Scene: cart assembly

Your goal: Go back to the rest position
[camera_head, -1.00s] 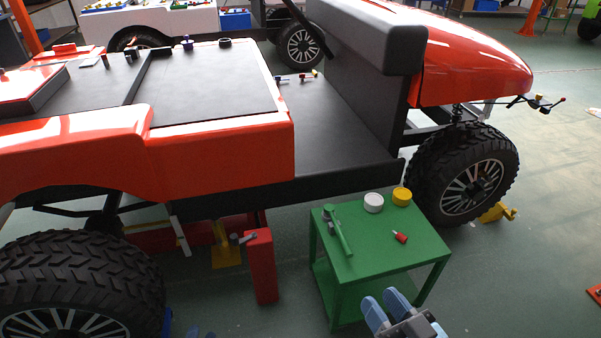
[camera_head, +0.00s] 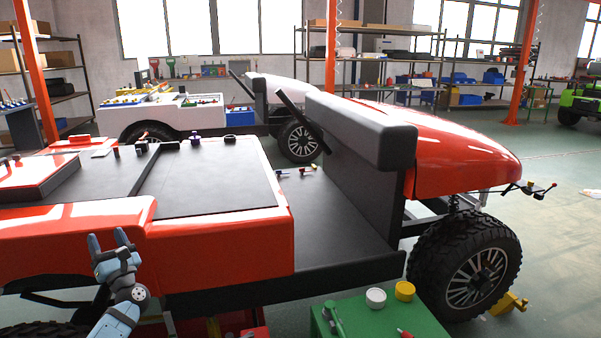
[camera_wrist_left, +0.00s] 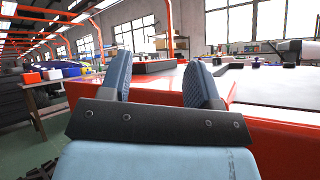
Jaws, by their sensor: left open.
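My left gripper (camera_head: 108,241) is raised at the lower left of the head view, in front of the red side of the cart (camera_head: 215,245). Its blue fingers point up and stand apart with nothing between them. In the left wrist view the two fingers (camera_wrist_left: 160,85) also show spread and empty, with the red cart body (camera_wrist_left: 268,130) close behind and to the right. My right gripper is in neither current view.
A green table (camera_head: 375,318) with a white round part (camera_head: 376,298), a yellow round part (camera_head: 405,291) and a green tool (camera_head: 333,318) stands at the front. A black wheel (camera_head: 467,265) is to its right. Open floor lies at the far right. Shelves (camera_head: 470,75) line the back wall.

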